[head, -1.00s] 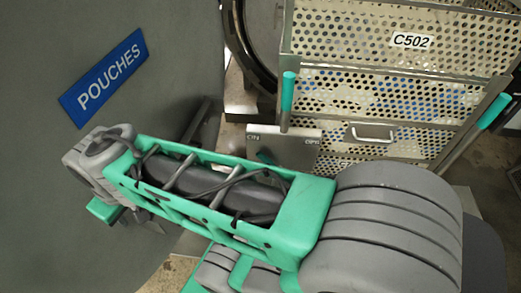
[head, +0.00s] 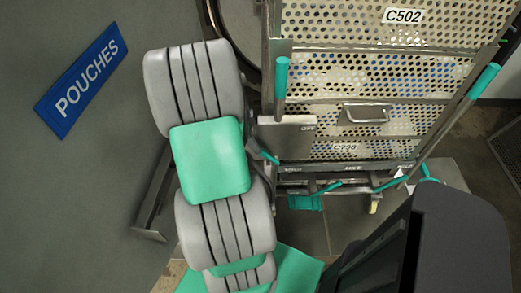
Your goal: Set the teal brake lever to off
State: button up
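A trolley with perforated metal sides, marked C502 (head: 403,16), stands at the upper middle and right in the head view. Low on its frame is a thin teal lever (head: 328,189) with a wider teal piece (head: 305,202) at its left, under the bottom rail. Another short teal lever (head: 264,153) shows at the left, by a grey plate (head: 286,137). More teal parts (head: 388,184) sit at the low right near a caster. I cannot tell which one is the brake lever, and the small labels are unreadable. My gripper is not visible; my arm fills the left middle.
Two upright teal-gripped handles (head: 282,75) and (head: 484,82) flank the trolley. A metal drawer-like handle (head: 366,113) is on its front. A large grey surface with a blue POUCHES sign (head: 83,88) is at the left. Floor (head: 340,240) shows below the trolley.

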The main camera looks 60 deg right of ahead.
aim_at(266, 155)
jog(key=x, duration=0.5)
jog(key=shift+c, duration=0.3)
grip_shut()
dwell(1.0)
